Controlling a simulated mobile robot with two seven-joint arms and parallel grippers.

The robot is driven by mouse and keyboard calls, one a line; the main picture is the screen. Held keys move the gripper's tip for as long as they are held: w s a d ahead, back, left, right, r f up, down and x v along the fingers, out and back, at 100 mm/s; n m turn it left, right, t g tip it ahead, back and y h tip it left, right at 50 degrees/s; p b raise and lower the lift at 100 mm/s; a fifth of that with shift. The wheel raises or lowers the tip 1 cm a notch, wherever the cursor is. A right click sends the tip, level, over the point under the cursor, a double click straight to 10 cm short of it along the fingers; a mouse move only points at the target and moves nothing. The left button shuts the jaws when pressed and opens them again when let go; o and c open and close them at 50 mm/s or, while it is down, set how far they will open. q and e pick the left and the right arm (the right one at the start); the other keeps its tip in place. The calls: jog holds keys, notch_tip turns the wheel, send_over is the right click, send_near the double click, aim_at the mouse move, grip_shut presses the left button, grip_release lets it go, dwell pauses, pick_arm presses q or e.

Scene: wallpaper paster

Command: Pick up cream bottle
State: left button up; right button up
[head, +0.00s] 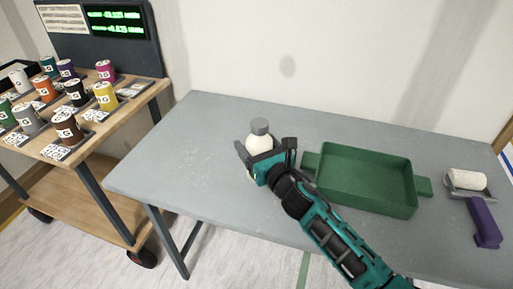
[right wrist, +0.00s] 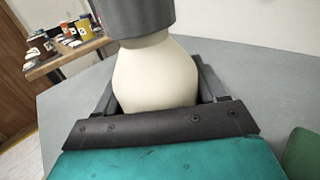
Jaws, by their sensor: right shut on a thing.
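The cream bottle (head: 260,141) has a rounded cream body and a grey cap. It is upright over the left-middle part of the grey table. My right gripper (head: 262,158) is shut on the bottle, with a finger on either side of its body. In the right wrist view the bottle (right wrist: 156,80) fills the space between the fingers of the right gripper (right wrist: 155,95). The bottle's lower part is hidden by the gripper, so I cannot tell if its base touches the table. My left gripper is not in view.
A green tray (head: 411,200) lies just right of my right gripper on the grey table (head: 200,130). A white roller (head: 466,180) with a purple handle (head: 484,222) lies at the right end. A wooden cart (head: 140,100) with several coloured cans stands left. The table's left part is clear.

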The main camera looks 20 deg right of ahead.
jog(key=shift+r, duration=0.55)
notch_tip(320, 180, up, 17)
jog(key=p, duration=0.8)
jog(key=s+d+f+m+h, duration=0.1)
jog(key=s+d+h, duration=0.1)
jog(key=s, duration=0.5)
jog(key=s+d+f+m+h, duration=0.1)
jog(key=s+d+f, duration=0.1)
jog(key=s, duration=0.5)
jog(key=shift+s+f+h, duration=0.25)
jog(key=shift+f+h, duration=0.05)
jog(key=shift+h, duration=0.1)
